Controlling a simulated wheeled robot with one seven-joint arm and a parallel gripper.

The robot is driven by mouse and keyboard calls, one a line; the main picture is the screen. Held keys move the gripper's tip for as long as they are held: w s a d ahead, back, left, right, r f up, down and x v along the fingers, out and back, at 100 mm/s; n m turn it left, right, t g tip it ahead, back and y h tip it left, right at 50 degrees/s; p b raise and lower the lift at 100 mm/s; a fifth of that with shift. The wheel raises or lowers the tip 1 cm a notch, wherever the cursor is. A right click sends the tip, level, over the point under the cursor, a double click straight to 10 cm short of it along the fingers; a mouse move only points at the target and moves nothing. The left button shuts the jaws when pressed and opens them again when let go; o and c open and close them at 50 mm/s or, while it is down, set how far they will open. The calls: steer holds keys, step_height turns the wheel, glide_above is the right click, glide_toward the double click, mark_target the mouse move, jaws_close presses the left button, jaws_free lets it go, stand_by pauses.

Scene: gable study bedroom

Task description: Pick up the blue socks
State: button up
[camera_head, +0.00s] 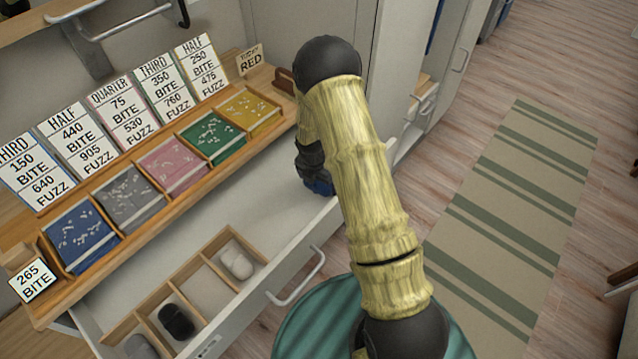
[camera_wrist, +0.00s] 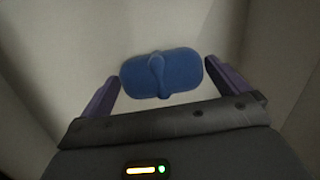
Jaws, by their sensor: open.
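The blue socks (camera_wrist: 180,72), a rolled bundle with a band-like fold in the middle, lie on a pale surface between light walls in the wrist view. My gripper (camera_wrist: 161,78) is open, its two purple fingers on either side of the bundle. I cannot tell whether either finger touches it. In the head view my gripper (camera_head: 314,172) reaches down into the right part of the open white drawer (camera_head: 262,208), mostly hidden behind my arm. A small dark-blue patch shows there; I cannot tell whether it is sock or finger.
A wooden divider (camera_head: 208,255) in the drawer holds a light sock bundle (camera_head: 237,263), a black one (camera_head: 177,321) and a grey one (camera_head: 138,347). A wooden rack (camera_head: 170,212) with coloured trays and price cards stands above. A striped rug (camera_head: 510,215) lies on the right.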

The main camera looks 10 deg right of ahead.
steer(key=shift+w+d+f, duration=0.1)
steer(key=shift+d+f, duration=0.05)
steer(key=shift+f, duration=0.4)
steer(key=shift+c, duration=0.4)
steer(key=c, duration=0.6)
steer(key=shift+r, duration=0.1)
step_height(320, 180, up, 10)
stand_by(0.3)
